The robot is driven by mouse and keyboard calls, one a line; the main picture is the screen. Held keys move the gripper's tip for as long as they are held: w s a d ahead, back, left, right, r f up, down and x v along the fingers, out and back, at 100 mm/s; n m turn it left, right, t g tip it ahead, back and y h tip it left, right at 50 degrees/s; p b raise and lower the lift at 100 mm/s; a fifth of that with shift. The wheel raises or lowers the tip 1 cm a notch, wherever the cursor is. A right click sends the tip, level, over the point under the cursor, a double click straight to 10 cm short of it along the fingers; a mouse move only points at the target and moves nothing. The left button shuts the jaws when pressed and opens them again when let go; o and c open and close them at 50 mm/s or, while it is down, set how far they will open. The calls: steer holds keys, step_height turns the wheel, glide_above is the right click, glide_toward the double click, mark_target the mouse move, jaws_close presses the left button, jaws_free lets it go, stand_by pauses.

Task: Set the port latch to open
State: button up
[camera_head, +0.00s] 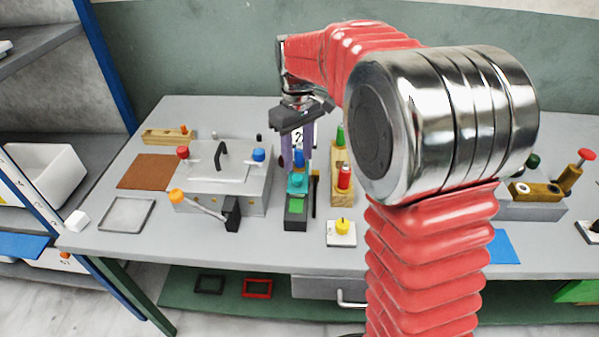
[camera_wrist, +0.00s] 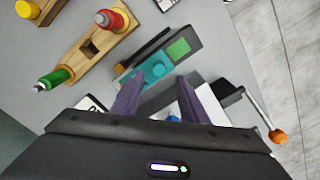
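No part is clearly labelled as the port latch, so I cannot tell which it is. A grey metal press box (camera_head: 232,183) carries a black handle (camera_head: 221,152), a red knob (camera_head: 183,152) and a blue knob (camera_head: 258,155). A lever with an orange ball (camera_head: 176,196) runs to a black block (camera_head: 231,213) at its front; the ball also shows in the wrist view (camera_wrist: 278,136). My gripper (camera_head: 298,155) points down right of the box, above a teal device (camera_head: 297,184). Its purple fingers (camera_wrist: 167,97) are apart, with nothing visibly held.
A wooden block (camera_head: 342,185) with green and red pegs stands right of the teal device. A yellow knob on a white plate (camera_head: 341,234) is in front. A brown mat (camera_head: 158,171) and shallow tray (camera_head: 127,214) lie left. My arm hides part of the right side.

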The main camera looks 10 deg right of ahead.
mark_target(298, 177)
steer(key=shift+f, duration=3.15)
steer(key=shift+c, duration=0.2)
jaws_close()
